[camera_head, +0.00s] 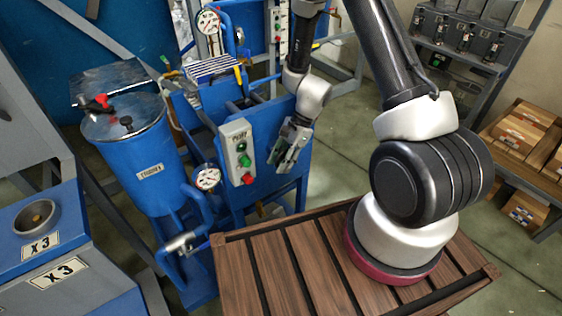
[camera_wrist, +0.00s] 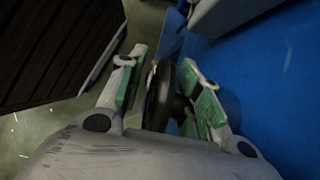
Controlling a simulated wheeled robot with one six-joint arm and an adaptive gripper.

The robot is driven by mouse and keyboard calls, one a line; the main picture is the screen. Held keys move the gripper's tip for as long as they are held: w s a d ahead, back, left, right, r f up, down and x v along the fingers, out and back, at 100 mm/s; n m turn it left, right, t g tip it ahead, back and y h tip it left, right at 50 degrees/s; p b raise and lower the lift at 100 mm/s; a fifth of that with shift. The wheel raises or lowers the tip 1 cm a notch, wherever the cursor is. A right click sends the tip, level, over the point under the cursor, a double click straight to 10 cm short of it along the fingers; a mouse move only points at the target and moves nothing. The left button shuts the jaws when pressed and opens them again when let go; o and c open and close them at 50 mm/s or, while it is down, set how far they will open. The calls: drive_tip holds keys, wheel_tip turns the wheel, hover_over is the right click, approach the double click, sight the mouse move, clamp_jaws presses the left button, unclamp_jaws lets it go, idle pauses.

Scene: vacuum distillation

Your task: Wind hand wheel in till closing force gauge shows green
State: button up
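A dark hand wheel (camera_wrist: 160,96) shows nearly edge-on in the wrist view, with a short hub on its right side toward a blue panel. My gripper (camera_wrist: 164,80) is open, with its green-padded fingers on either side of the wheel and a gap to the left finger. In the head view my gripper (camera_head: 292,146) is at the right side of the blue machine (camera_head: 262,190), and the wheel is hidden there. A round white gauge (camera_head: 207,178) is on the machine's front left, and another gauge (camera_head: 208,22) is higher up. Their readings are too small to tell.
A control box (camera_head: 238,150) with green and red buttons is on the machine just left of my gripper. A blue tank (camera_head: 140,160) stands further left. A slatted wooden surface (camera_head: 300,275) lies in front. Shelving with boxes (camera_head: 525,130) is at the right.

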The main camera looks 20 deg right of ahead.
drive_tip(key=v, duration=1.1)
drive_tip(key=shift+r, duration=0.1)
drive_tip(key=shift+d+r, duration=0.25)
drive_tip(key=shift+r, duration=0.05)
